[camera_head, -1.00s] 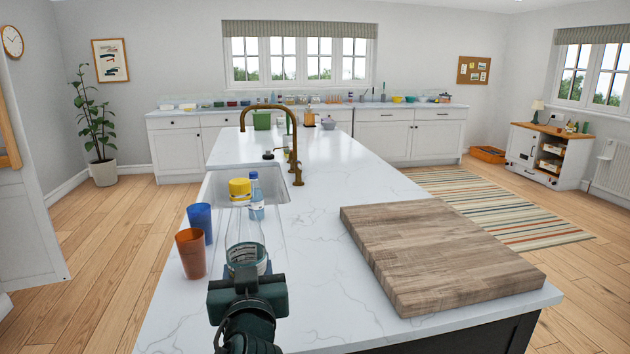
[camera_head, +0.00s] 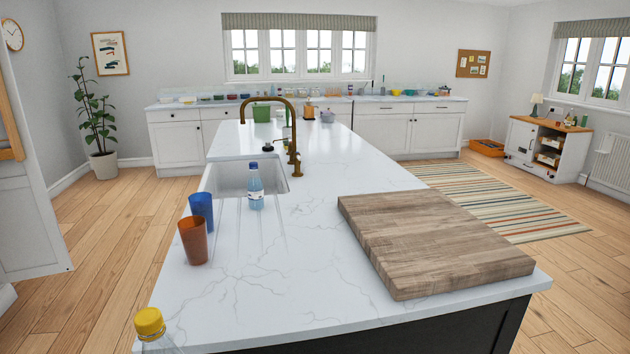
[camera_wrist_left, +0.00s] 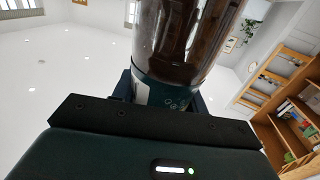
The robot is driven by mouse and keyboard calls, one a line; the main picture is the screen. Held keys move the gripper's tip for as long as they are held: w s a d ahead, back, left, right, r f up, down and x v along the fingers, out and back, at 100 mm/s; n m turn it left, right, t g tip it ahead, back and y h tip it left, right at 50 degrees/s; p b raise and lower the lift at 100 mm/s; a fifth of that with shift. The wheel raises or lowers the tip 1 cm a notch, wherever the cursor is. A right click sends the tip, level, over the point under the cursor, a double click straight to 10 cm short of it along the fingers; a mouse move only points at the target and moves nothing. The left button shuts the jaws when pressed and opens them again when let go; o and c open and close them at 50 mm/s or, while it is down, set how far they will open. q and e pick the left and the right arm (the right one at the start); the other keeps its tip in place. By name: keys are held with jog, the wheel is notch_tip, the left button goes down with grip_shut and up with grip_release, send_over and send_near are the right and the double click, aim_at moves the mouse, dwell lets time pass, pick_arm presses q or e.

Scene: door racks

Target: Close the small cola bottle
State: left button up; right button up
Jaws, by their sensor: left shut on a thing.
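A clear bottle with a yellow cap (camera_head: 149,323) shows at the lower left edge of the head view, in front of the island; its lower part is cut off. In the left wrist view, my left gripper (camera_wrist_left: 165,98) is shut on a bottle (camera_wrist_left: 180,40), around its lower part, where a dark teal band with a white patch shows. The glass looks brownish there, and I cannot tell whether that is liquid or the room seen through it. I cannot tell which bottle is the small cola bottle. My right gripper is not in view.
The white island top (camera_head: 300,275) holds an orange cup (camera_head: 193,241), a blue cup (camera_head: 202,210), a small blue-capped bottle (camera_head: 255,187) by the sink (camera_head: 231,178), and a thick wooden board (camera_head: 430,245) at right. The middle is clear.

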pick_arm(q)
jog(key=shift+s, duration=0.15)
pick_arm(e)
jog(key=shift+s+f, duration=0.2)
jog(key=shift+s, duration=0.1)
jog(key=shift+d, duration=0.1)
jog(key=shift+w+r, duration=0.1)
pick_arm(q)
jog(key=shift+w+d+m+h, duration=0.2)
jog(key=shift+d+m+h, duration=0.1)
jog(key=shift+d+h, duration=0.25)
jog(key=w+d+m+g+h, duration=0.2)
jog(key=d+m+g+h, duration=0.2)
jog(key=d+m+h, duration=0.3)
jog(key=d+r+h, duration=0.1)
jog(key=d+h, duration=0.2)
jog(key=d, duration=0.3)
jog(key=shift+w+d+h, duration=0.1)
jog(key=shift+h, duration=0.15)
